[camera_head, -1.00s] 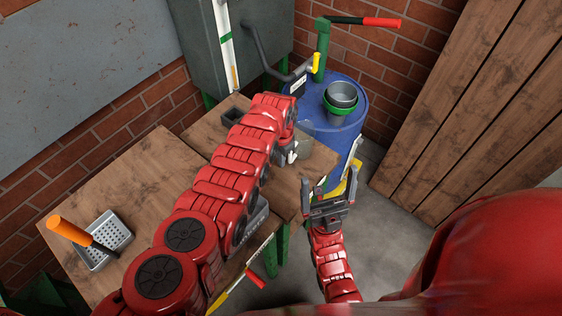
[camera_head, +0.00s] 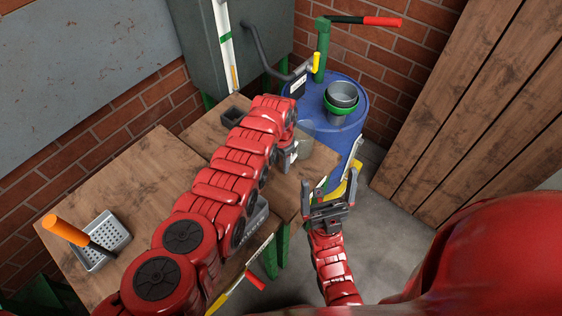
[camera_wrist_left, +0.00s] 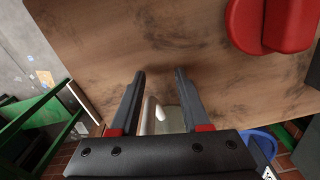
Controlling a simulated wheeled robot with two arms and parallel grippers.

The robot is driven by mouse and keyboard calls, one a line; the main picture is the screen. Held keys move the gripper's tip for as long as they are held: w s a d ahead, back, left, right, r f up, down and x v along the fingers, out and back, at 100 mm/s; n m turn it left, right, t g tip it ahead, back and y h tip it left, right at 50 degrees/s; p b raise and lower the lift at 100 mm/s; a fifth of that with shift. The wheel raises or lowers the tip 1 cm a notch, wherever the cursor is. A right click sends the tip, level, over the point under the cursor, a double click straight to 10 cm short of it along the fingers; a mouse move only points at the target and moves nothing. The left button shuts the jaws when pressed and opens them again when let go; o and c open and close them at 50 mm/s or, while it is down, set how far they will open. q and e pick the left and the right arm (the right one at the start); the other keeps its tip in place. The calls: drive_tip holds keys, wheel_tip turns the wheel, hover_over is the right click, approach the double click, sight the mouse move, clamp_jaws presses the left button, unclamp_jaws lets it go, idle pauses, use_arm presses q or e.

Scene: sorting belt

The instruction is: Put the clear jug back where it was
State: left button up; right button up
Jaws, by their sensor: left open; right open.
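The clear jug (camera_head: 318,151) seems to be the see-through grey shape at the far right end of the wooden bench, partly hidden by my left arm. In the left wrist view a pale, see-through piece (camera_wrist_left: 172,119) with a whitish bar shows between and beyond the fingers; it looks like part of the jug. My left gripper (camera_head: 291,160) is just left of the jug, mostly covered by my forearm. Its fingers (camera_wrist_left: 160,75) are open in the wrist view; I cannot tell whether they touch the jug. My right gripper (camera_head: 328,190) is open and empty, off the bench's right edge.
A perforated metal tray (camera_head: 112,236) with an orange-handled tool (camera_head: 65,230) sits at left.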

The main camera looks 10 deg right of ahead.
use_arm(q)
drive_tip(key=shift+r, duration=0.15)
drive_tip(key=shift+r+p, duration=0.85)
drive_tip(key=shift+p, duration=0.1)
wheel_tip(320, 180, up, 2)
drive_tip(key=shift+r+p, duration=0.1)
drive_tip(key=shift+p, duration=0.6)
wheel_tip(320, 180, up, 9)
drive_tip(key=b, duration=0.2)
drive_tip(key=shift+r, duration=0.1)
